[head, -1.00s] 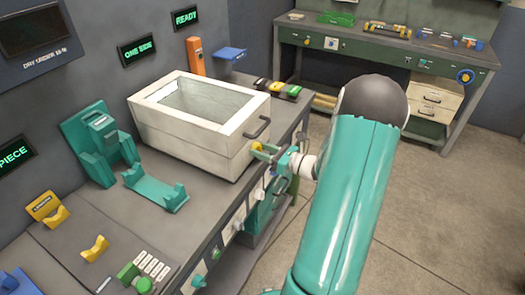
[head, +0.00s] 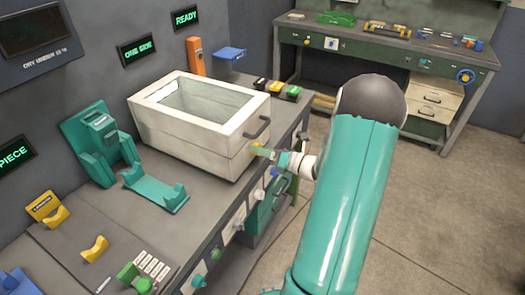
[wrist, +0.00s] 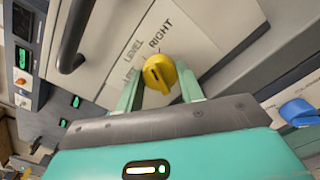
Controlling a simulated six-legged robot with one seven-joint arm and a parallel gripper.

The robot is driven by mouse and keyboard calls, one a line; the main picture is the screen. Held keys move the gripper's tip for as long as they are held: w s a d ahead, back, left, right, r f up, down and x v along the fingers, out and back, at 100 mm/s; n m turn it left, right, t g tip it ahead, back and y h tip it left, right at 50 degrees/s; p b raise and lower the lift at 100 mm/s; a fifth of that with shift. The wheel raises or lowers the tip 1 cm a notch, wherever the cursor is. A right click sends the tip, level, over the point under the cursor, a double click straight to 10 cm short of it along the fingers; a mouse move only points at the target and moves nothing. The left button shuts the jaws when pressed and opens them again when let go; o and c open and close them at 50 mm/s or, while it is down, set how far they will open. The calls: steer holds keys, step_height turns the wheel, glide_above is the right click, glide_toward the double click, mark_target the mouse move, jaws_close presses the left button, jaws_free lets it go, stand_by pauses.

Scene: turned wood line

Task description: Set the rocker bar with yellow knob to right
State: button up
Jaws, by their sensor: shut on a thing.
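The yellow knob (wrist: 158,72) sits on the front of a white box (wrist: 115,40), below the printed words LEFT, LEVEL and RIGHT. Its short pale mark is on its face, and the knob lies just below the word RIGHT in the wrist view. My gripper (wrist: 162,82) is shut on the knob, one teal finger on each side. It also shows in the head view (head: 266,152). I cannot make out a separate rocker bar.
A dark handle (head: 257,128) stands out from the box close above my gripper. Blue knobs, one of them large in the wrist view (wrist: 299,112), sit along the bench front. Teal holders (head: 155,190) stand on the bench. The floor at the right is open.

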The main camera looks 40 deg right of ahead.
steer(key=shift+m, duration=2.5)
steer(key=shift+s, duration=0.1)
steer(key=o, duration=1)
steer(key=v, duration=1.3)
steer(key=shift+s, duration=0.35)
steer(key=shift+r, duration=0.1)
